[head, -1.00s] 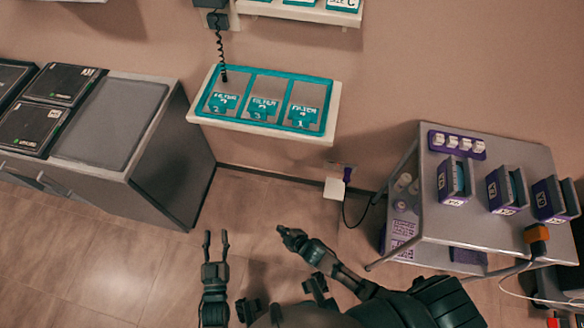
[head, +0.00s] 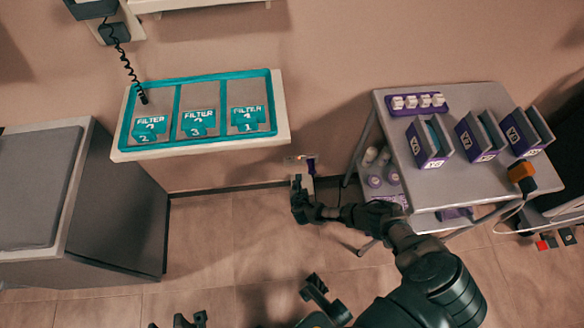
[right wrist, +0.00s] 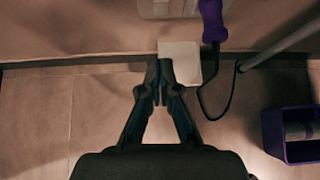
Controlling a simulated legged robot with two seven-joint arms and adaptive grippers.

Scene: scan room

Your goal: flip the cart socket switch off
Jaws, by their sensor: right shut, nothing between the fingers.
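The wall socket shows small in the head view, low on the wall below the filter shelf, with a purple plug (head: 311,165) at its right. In the right wrist view the purple plug (right wrist: 212,22) hangs beside a pale plate (right wrist: 180,58), and a dark cable runs down from it. My right gripper (head: 298,182) is at the socket and partly covers it. Its closed fingertips (right wrist: 160,65) overlap the left edge of the pale plate, with nothing between them; I cannot tell whether they touch. The switch position is not readable. Only dark tips of my left gripper (head: 180,320) show at the bottom edge.
The filter shelf (head: 200,150) juts out above left. A grey cabinet (head: 110,225) stands at left. The floor between is clear.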

